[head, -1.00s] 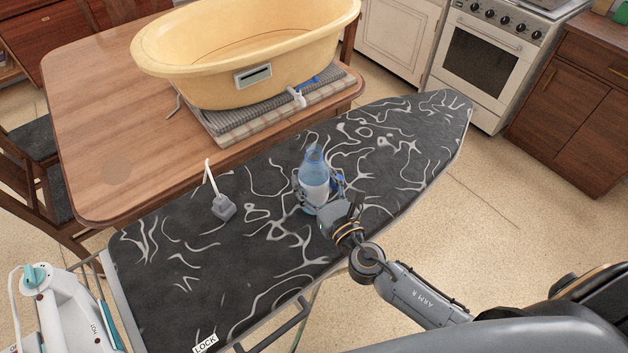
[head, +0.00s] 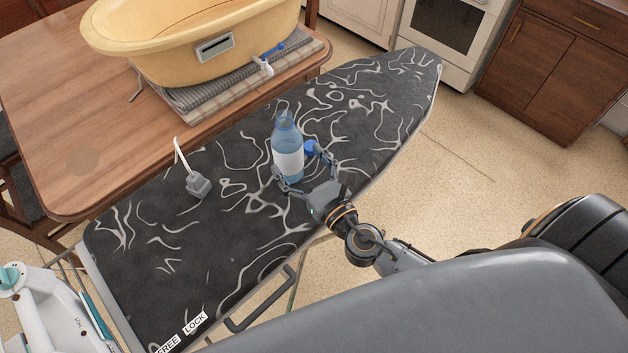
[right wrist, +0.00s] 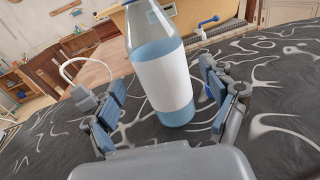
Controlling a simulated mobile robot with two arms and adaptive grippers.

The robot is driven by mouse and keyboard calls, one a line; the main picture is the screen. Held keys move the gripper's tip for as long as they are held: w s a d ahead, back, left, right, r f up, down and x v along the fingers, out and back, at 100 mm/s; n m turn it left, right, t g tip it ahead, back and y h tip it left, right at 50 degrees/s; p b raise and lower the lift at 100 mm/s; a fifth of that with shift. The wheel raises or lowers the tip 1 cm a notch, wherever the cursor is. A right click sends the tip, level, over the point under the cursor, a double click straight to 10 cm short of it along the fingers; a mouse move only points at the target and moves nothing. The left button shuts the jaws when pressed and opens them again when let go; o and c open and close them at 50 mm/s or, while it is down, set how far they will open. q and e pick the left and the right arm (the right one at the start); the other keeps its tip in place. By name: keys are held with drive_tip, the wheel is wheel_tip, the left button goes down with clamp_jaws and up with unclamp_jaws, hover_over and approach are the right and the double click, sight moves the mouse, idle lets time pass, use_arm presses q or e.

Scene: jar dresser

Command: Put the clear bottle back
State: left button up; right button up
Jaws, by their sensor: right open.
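The clear, blue-tinted bottle (head: 288,158) with a white label stands upright on the black ironing board (head: 205,265). My right gripper (head: 296,163) is open, with its fingers spread on the near side of the bottle and to both sides of it. In the right wrist view, the bottle (right wrist: 163,82) stands between and just beyond the open fingers (right wrist: 155,90), with gaps on both sides. Its top is cut off there. My left gripper is not in view.
A grey block with a white cord (head: 198,185) sits on the board left of the bottle. A wooden table (head: 60,120) behind holds a yellow tub (head: 200,45) on folded cloths. A white and teal iron (head: 35,305) is at lower left. The board's right end is clear.

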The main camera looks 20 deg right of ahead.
drive_tip(key=s, duration=0.2)
drive_tip(key=s+b, duration=0.1)
drive_tip(key=s, duration=0.1)
drive_tip(key=s+d+b, duration=0.1)
drive_tip(key=s, duration=0.1)
drive_tip(key=shift+s+f, duration=0.1)
drive_tip(key=shift+f, duration=0.05)
drive_tip(key=shift+s+r, duration=0.2)
drive_tip(key=shift+s, duration=0.3)
